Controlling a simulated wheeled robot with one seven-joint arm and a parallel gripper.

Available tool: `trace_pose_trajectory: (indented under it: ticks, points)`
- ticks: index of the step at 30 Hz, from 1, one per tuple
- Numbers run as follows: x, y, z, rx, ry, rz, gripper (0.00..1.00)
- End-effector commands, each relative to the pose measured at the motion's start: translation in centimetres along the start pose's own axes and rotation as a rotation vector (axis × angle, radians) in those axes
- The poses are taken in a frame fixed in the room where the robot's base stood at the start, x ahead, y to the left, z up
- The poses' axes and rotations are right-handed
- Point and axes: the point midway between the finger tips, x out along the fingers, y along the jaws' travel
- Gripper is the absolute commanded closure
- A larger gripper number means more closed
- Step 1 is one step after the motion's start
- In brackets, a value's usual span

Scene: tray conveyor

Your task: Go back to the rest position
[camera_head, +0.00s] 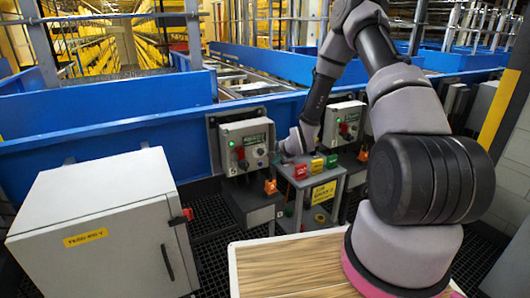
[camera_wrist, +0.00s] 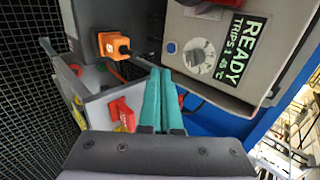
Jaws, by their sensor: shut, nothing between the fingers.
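My gripper (camera_head: 281,157) is at the end of my outstretched arm, close to the right side of a grey control box (camera_head: 228,135). In the wrist view its two teal fingers (camera_wrist: 162,75) lie side by side, shut and empty. The control box (camera_wrist: 215,92) fills the upper right there, with a dial (camera_wrist: 199,57) and a green READY label (camera_wrist: 238,45). The fingertips appear just beside the box; I cannot tell whether they touch it. No marker for the rest position shows.
A grey stand (camera_head: 341,180) carries red (camera_head: 300,171), yellow (camera_head: 317,164) and green (camera_head: 331,161) blocks below my arm. An orange plug-like piece (camera_head: 270,187) sits nearby. A second control box (camera_head: 343,123) stands right, a grey cabinet (camera_head: 100,240) left, and the blue conveyor wall (camera_head: 110,135) behind.

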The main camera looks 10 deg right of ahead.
Motion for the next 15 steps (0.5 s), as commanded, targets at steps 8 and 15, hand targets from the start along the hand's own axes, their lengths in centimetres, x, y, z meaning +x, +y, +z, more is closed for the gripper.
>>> trace_pose_trajectory:
  ticks: [8, 15]
  points:
    - [-7.3, -6.6, -2.0, -0.197, 0.05, 0.05, 1.0]
    - [-17.5, -11.8, -2.8, -0.398, 0.092, 0.124, 1.0]
